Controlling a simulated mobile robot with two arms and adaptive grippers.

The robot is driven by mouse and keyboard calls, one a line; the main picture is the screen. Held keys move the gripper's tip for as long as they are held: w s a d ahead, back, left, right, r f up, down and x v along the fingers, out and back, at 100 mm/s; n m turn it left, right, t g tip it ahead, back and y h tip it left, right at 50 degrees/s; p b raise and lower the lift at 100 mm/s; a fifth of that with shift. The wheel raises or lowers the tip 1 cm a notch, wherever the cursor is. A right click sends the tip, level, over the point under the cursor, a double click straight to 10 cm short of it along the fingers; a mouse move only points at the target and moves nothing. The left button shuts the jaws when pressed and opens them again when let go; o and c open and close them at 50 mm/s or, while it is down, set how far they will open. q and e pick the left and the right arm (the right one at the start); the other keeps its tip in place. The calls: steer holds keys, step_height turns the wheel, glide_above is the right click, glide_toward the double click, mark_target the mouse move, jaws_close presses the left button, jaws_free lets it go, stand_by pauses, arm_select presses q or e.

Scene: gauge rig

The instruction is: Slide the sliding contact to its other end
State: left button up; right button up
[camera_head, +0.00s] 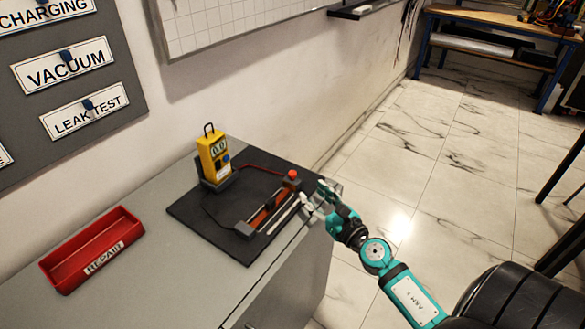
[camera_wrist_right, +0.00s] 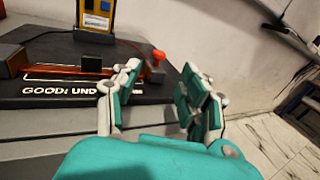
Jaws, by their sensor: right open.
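A black board (camera_head: 190,211) on the grey cabinet top carries a low rig with an orange-red bar (camera_head: 266,211) between dark end blocks. A red knob (camera_head: 292,174) stands at the bar's far end; it also shows in the right wrist view (camera_wrist_right: 158,56). A small dark block (camera_wrist_right: 91,63) sits partway along the bar there. I cannot tell for sure which part is the sliding contact. My right gripper (camera_head: 318,194) is open beside the board's right edge, near the knob end. In the wrist view the knob appears between the open fingers (camera_wrist_right: 160,78), beyond them. My left gripper is out of view.
A yellow meter (camera_head: 213,156) stands at the back of the board, with a red wire running toward the knob end. A red REPAIR tray (camera_head: 92,249) sits to the left. The wall is behind; open floor (camera_head: 410,170) lies right of the cabinet.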

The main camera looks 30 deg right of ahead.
mark_target(294, 177)
steer(key=w, duration=1)
steer(key=shift+w, duration=0.3)
steer(key=c, duration=0.9)
steer(key=shift+f, duration=0.1)
steer(key=shift+w+f, duration=0.15)
steer(key=shift+f, duration=0.1)
